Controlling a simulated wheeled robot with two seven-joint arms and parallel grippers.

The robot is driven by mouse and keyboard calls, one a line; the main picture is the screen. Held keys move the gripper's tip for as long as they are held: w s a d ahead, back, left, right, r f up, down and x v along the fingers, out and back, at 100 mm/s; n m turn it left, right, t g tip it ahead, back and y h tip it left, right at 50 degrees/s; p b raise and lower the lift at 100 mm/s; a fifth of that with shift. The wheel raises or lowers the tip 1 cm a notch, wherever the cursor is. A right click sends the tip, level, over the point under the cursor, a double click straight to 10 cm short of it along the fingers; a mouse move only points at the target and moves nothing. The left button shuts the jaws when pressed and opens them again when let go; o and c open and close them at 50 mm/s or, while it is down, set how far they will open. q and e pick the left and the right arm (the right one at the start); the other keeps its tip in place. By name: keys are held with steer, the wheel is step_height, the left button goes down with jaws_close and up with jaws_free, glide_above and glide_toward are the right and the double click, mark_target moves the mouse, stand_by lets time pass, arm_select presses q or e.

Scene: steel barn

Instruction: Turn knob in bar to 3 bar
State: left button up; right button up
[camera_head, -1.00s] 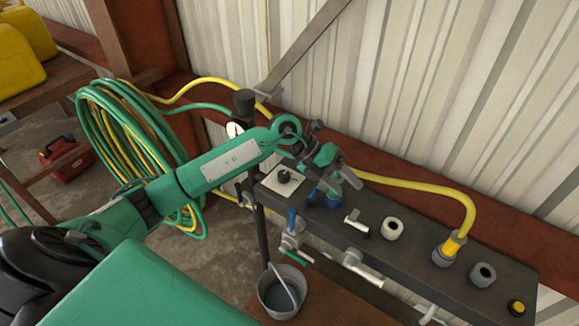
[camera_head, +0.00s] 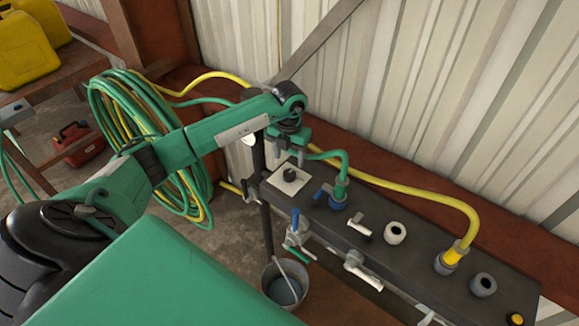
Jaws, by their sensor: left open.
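The dark knob (camera_head: 289,174) sits on a pale square plate (camera_head: 276,183) at the left end of the dark bench-like panel. Any scale marks on the plate are too small to read. My left gripper (camera_head: 287,153) points down just above and behind the knob in the picture. It is open, with nothing seen between its fingers, and it looks apart from the knob. My right gripper is not in view.
Right of the knob, the panel (camera_head: 405,262) carries a blue valve with a green hose (camera_head: 340,177), a white tap (camera_head: 359,226), sockets and a yellow hose (camera_head: 440,198). A bucket (camera_head: 284,283) stands below. Coiled hoses (camera_head: 120,110) hang behind my arm.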

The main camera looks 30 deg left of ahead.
mark_target(289, 173)
arm_select(q)
step_height(289, 173, down, 7)
steer(key=shift+r+p, duration=0.1)
steer(key=shift+p, duration=0.75)
steer(key=c, duration=1)
